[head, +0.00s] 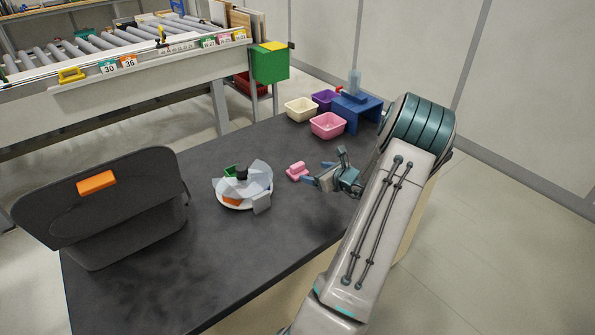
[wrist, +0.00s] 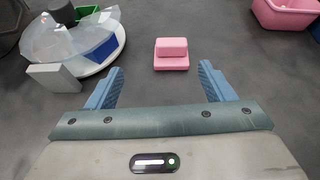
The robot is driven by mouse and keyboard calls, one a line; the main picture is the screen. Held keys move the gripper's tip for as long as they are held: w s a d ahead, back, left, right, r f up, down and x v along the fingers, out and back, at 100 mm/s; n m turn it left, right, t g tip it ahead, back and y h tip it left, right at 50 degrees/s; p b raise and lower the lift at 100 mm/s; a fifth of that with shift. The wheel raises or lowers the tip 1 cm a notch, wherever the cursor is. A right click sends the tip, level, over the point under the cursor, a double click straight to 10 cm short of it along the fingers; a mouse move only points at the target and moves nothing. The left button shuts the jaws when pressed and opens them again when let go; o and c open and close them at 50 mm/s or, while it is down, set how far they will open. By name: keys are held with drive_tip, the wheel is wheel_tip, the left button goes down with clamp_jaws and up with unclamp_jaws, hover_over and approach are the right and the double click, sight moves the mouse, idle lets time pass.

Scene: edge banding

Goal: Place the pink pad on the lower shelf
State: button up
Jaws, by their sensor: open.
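The pink pad (head: 298,171) lies on the dark table, right of the white round tray. It is a small block with a raised upper part, and in the wrist view the pad (wrist: 171,54) lies just beyond the fingertips, centred between them. My gripper (head: 325,177) is open and empty close to the pad's right side; in the wrist view its two blue fingers (wrist: 160,76) are spread wide. A blue stand (head: 357,113) with a raised top is at the table's far right end. I cannot tell which surface is the lower shelf.
A white round tray (head: 231,204) holds clear wrap with green, blue and orange pieces. Pink (head: 327,125), cream (head: 300,109) and purple (head: 325,98) bins stand at the back. A dark grey box (head: 120,205) stands at left. The table's front middle is clear.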

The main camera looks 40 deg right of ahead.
sight(299, 165)
drive_tip(key=shift+s+d+f+m, duration=0.2)
drive_tip(key=shift+d+f+m, duration=0.15)
drive_tip(key=shift+d, duration=0.2)
drive_tip(key=shift+w+d+f, duration=0.15)
drive_tip(key=shift+w+d, duration=0.05)
drive_tip(key=shift+w, duration=0.1)
drive_tip(key=p+x, duration=0.1)
drive_tip(key=x, duration=0.6)
drive_tip(key=shift+w+f+p, duration=0.1)
drive_tip(key=shift+w+p, duration=0.15)
drive_tip(key=shift+p, duration=0.05)
drive_tip(key=shift+d+p+x, duration=0.1)
drive_tip(key=shift+p+x, duration=0.4)
drive_tip(key=shift+x, duration=0.45)
drive_tip(key=shift+d+p+x, duration=0.15)
drive_tip(key=shift+p+x, duration=0.3)
drive_tip(key=shift+x, duration=1.3)
drive_tip(key=c, duration=1.1)
drive_tip(key=shift+c, duration=0.2)
drive_tip(key=shift+r, duration=0.2)
